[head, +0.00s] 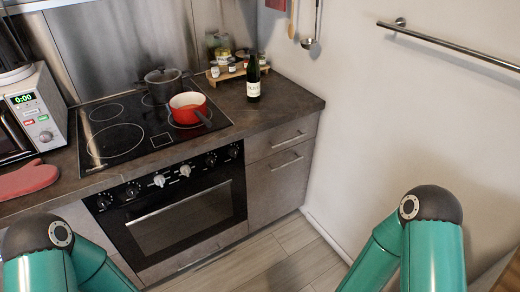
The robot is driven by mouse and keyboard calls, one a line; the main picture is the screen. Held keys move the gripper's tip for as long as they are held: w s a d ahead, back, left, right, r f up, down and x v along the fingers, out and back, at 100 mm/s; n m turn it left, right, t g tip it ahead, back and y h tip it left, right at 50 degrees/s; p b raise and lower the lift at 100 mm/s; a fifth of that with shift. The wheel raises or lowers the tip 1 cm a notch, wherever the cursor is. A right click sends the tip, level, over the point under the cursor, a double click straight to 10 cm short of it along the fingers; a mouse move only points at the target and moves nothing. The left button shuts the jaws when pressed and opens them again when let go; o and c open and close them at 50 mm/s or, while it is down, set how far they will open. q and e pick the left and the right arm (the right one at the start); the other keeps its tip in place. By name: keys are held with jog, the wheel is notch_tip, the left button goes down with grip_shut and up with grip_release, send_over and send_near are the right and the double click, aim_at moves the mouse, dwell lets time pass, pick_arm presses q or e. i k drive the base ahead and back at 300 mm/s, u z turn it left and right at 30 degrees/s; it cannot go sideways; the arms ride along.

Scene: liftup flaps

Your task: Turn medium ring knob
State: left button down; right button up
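The black oven front under the hob carries a row of several knobs. Two pale silver knobs sit in the middle, the left one (159,180) and the right one (185,170). Black knobs flank them, two at the left (132,191) and two at the right (210,159). I cannot tell which one is the medium ring knob. The black glass hob (112,167) has several rings of different sizes. Only teal links of both my arms show at the bottom corners; neither gripper is in view, and nothing touches the knobs.
A red pot (187,106) and a dark lidded pot (165,84) stand on the hob. A dark bottle (253,80) stands right of the hob on the counter. A microwave (40,112) and red oven mitt (28,179) are at the left. The floor before the oven is clear.

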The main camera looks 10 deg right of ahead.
aim_at(232, 152)
jog(key=z, duration=0.45)
jog(key=i, duration=1.1)
jog(key=u, duration=0.2)
